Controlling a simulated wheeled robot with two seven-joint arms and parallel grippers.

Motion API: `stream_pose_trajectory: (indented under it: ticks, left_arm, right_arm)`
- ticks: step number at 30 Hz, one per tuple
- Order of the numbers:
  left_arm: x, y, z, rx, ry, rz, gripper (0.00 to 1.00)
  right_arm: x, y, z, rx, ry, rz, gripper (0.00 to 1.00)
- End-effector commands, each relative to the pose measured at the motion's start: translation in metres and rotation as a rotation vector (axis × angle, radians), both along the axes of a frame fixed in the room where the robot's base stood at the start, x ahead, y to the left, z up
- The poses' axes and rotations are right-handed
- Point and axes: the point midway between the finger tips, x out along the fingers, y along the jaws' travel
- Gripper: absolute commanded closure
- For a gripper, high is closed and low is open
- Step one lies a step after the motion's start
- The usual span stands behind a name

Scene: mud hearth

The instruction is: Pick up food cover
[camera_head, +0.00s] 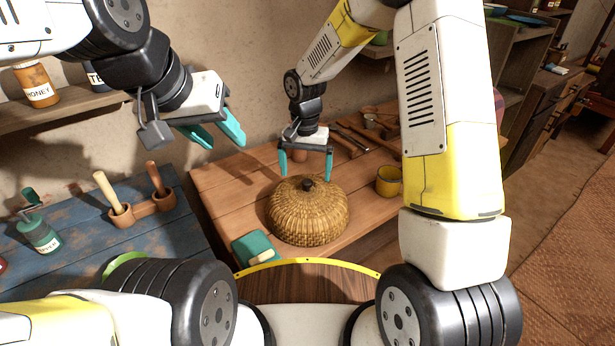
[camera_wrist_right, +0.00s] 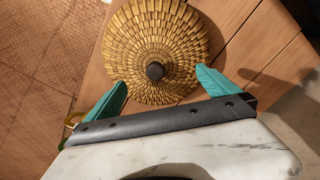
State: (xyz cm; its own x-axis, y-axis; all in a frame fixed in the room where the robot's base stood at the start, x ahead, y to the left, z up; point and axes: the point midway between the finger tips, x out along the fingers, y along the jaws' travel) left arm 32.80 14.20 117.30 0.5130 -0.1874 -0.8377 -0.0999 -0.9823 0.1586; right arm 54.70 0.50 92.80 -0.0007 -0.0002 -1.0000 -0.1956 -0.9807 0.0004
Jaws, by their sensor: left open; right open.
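The food cover (camera_head: 308,213) is a round, domed, woven straw cover with a dark knob on top. It sits on the brown wooden table (camera_head: 226,182). In the right wrist view the food cover (camera_wrist_right: 155,40) lies just beyond the fingers, with its dark knob (camera_wrist_right: 155,71) between them in the picture. My right gripper (camera_head: 306,172) is open and empty, above the far side of the cover near the knob; its teal fingers also show in the wrist view (camera_wrist_right: 160,92). My left gripper (camera_head: 222,138) is open and empty, up to the left over the gap by the wall.
A yellow mug (camera_head: 389,181) stands right of the cover. A green block-like item (camera_head: 254,248) lies at its front left. Utensils (camera_head: 352,139) lie behind. A blue table (camera_head: 80,236) at left holds a mortar set (camera_head: 154,203) and a green bottle (camera_head: 40,236).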

Motion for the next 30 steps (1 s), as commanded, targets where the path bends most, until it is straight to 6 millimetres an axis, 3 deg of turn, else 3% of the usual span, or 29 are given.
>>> stream_pose_trajectory:
  ticks: [9,17,20,30]
  left_arm:
    - [0.000,0.000,0.000,0.000,0.000,0.000,0.57]
    - [0.000,0.000,0.000,0.000,0.000,0.000,0.57]
    - [0.000,0.000,0.000,0.000,0.000,0.000,0.57]
    - [0.000,0.000,0.000,0.000,0.000,0.000,0.57]
  right_arm:
    - [-0.006,-0.005,-0.042,0.001,0.000,0.000,0.00]
    - [-0.006,-0.005,-0.046,0.001,-0.002,0.001,0.00]
    - [-0.006,-0.005,-0.045,0.001,-0.002,0.001,0.16]
    - [-0.006,-0.005,-0.046,0.001,0.000,0.001,0.82]
